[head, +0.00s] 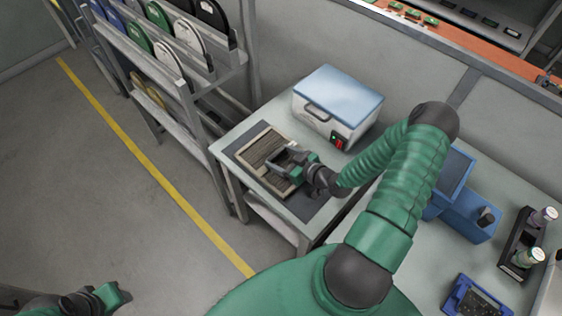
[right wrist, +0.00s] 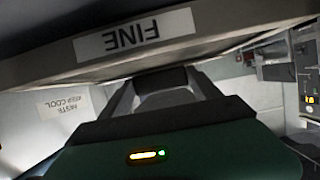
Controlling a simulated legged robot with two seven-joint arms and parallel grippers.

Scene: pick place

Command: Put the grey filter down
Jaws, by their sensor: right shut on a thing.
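The grey filter (head: 258,146), a pleated panel in a pale tan frame, is over the dark mat (head: 316,208) on the small table. It looks about flat; I cannot tell whether it touches the mat. My right gripper (head: 288,163) is shut on the near right side of the filter and hides part of it. In the right wrist view the filter's frame (right wrist: 225,42) spans the top, with an upside-down "FINE" label (right wrist: 135,33). My left gripper (head: 108,296) is at the bottom left, far from the table; its jaws are unclear.
A white box with a blue lid (head: 338,96) stands right behind the mat. A rack of discs (head: 165,55) is at the left. A blue device (head: 468,218) and a bottle holder (head: 520,245) are on the bench at right. The floor at left is clear.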

